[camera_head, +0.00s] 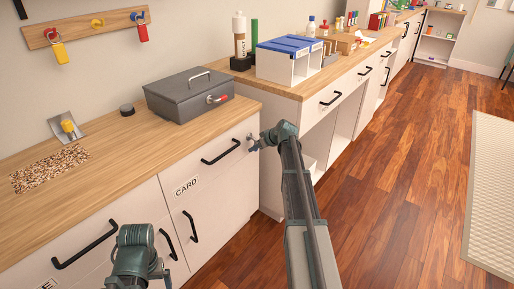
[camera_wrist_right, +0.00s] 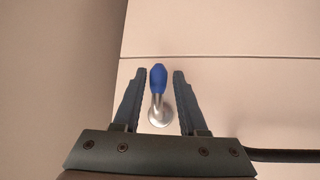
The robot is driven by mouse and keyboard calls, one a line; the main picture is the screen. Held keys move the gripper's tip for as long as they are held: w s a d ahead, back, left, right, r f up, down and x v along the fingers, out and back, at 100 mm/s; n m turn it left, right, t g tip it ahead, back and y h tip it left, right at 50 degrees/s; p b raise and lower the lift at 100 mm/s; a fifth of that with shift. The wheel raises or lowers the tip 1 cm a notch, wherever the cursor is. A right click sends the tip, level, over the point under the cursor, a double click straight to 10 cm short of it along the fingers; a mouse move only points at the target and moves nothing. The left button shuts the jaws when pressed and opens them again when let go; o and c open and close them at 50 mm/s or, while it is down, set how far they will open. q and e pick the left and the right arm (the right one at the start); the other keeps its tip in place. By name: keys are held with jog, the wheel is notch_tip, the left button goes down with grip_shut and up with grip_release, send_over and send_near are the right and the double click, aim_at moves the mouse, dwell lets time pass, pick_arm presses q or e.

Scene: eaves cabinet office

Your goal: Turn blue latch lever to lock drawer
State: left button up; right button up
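The blue latch lever (camera_wrist_right: 157,78) shows in the right wrist view, with a blue tip on a bent metal stem and a round metal base on the pale cabinet front. My right gripper (camera_wrist_right: 159,77) is open, with one finger on each side of the lever and a visible gap to both. In the head view my right gripper (camera_head: 254,145) is at the right end of the top drawer (camera_head: 203,167), near its black handle (camera_head: 221,152). The lever cannot be made out there. My left arm shows at the bottom, but its fingers do not show.
A grey cash box (camera_head: 188,95) with a red-tagged key stands on the wooden counter (camera_head: 120,155) above. A cupboard door (camera_head: 205,205) with a black handle is below the drawer. A deeper counter unit (camera_head: 330,92) stands just right of my right gripper. The wooden floor (camera_head: 400,190) is clear.

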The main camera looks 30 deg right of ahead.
jog(key=shift+o, duration=0.8)
jog(key=p+v, duration=0.9)
jog(key=v, duration=0.5)
jog(key=shift+p, duration=0.4)
jog(key=shift+w, duration=0.1)
